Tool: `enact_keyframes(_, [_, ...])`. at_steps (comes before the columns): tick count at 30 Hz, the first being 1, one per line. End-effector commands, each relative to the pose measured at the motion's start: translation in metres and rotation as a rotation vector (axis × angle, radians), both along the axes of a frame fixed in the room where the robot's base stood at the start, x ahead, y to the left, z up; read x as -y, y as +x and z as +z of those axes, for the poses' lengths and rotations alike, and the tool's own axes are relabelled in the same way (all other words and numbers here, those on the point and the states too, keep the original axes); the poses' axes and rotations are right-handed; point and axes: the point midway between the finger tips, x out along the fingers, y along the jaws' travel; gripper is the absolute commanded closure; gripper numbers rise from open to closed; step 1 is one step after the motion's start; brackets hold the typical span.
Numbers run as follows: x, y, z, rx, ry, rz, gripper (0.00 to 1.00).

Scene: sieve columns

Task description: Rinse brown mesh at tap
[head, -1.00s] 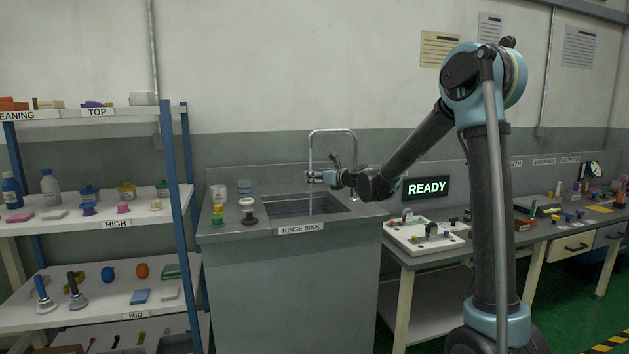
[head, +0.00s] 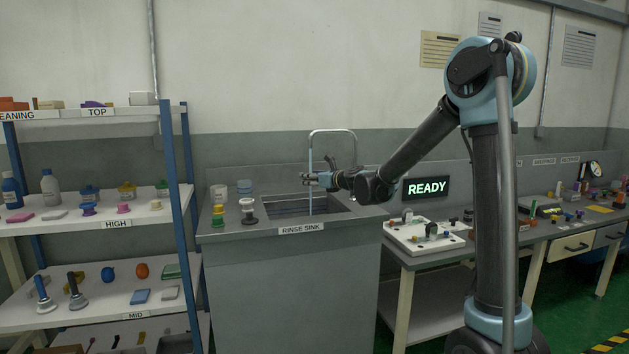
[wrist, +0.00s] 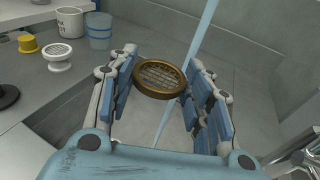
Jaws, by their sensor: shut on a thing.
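The brown mesh (wrist: 160,78) is a round brown ring with a grid inside, held between my fingertips in the wrist view. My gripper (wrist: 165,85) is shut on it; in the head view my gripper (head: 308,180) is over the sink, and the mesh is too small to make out. The tap (head: 333,133) arches over the sink basin (head: 290,204). A pale blue water stream (head: 310,200) falls from its spout at the gripper's tip. In the wrist view the stream (wrist: 203,35) crosses the ring's right edge; I cannot tell whether it hits the mesh.
On the counter left of the basin stand a white mesh piece (wrist: 58,56), a yellow piece (wrist: 28,43), a white cup (wrist: 70,22) and a blue cup (wrist: 98,30). A shelf (head: 100,225) stands at left. A workbench (head: 470,240) with a READY screen (head: 427,188) is at right.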

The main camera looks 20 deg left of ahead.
Motion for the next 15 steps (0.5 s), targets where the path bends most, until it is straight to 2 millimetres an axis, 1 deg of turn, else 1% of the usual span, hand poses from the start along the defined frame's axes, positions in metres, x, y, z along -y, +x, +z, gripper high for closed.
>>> enact_keyframes(15, [-0.003,-0.034,0.000,0.000,0.000,0.000,0.69])
